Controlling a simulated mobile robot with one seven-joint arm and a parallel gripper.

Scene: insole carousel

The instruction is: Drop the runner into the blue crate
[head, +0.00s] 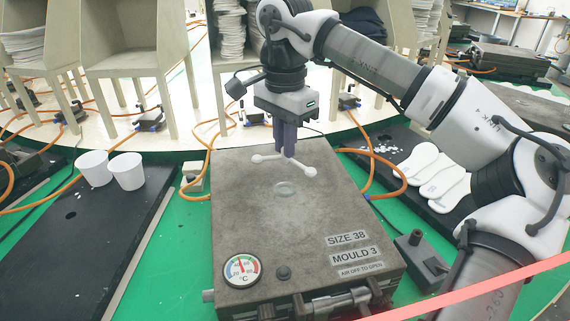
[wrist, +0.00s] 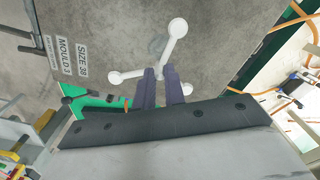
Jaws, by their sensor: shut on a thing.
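The runner (head: 309,171) is a thin white branched piece with round knobs at its ends. My gripper (head: 288,154) is shut on it, with purple fingers pointing down, and holds it above the far part of the grey mould lid. In the wrist view the runner (wrist: 177,27) spreads out beyond my gripper's fingertips (wrist: 163,72), and the fingers hide part of it. I cannot make out a blue crate in either view.
The mould box (head: 240,215), labelled size 38, mould 3, fills the middle; a clear round spot (head: 285,189) marks its lid. Two white cups (head: 126,171) stand on a black bench at left. White insoles (head: 445,184) lie at right. Orange hoses (head: 391,165) loop around the box.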

